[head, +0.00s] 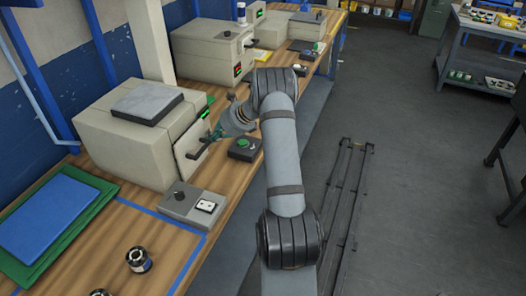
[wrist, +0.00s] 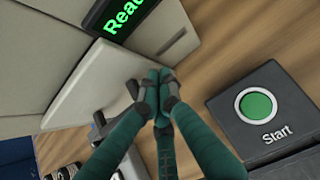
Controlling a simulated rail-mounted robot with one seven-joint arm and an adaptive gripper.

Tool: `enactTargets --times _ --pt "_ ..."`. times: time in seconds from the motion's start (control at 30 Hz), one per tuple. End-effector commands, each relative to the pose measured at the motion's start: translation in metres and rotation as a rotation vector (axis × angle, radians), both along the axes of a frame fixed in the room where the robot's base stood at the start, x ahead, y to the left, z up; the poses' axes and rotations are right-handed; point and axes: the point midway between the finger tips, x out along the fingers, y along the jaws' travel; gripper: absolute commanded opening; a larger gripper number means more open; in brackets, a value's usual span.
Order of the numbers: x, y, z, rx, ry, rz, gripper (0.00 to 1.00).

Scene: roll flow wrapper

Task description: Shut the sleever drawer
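The sleever looks to be the beige box machine (head: 125,142) on the bench, with a grey pad on top and a lit green display. Its drawer front (head: 189,150) faces the aisle and appears to stand a little out from the body; how far is hard to tell. A dark handle (head: 203,149) sticks out from this front. In the wrist view the pale drawer front (wrist: 95,85) lies beside the fingers, under the "Ready" display. My gripper (wrist: 160,80) has its green fingers brought together with nothing visible between them. It is close to the drawer front; contact is unclear.
A black box with a green Start button (wrist: 258,105) sits right of my gripper on the wooden bench. A grey switch box (head: 190,204), blue and green sheets (head: 45,215) and dark spools (head: 139,260) are nearer. Another beige machine (head: 205,52) stands behind.

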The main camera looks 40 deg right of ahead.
Motion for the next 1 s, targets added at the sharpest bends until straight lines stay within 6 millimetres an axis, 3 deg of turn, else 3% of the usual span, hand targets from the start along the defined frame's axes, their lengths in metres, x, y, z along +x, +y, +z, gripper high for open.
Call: enactTargets --times 0.03,0.23,0.43,0.7,1.0 --pt "0.008 0.006 0.007 0.002 -0.015 0.004 0.00" --pt "0.000 0.002 0.006 0.002 -0.017 0.005 0.00" --pt "-0.036 -0.015 0.002 0.001 -0.010 0.001 0.00" --pt "-0.078 -0.035 0.048 -0.002 -0.010 0.002 0.00" --pt "-0.101 -0.045 0.072 0.000 -0.005 0.004 0.00"
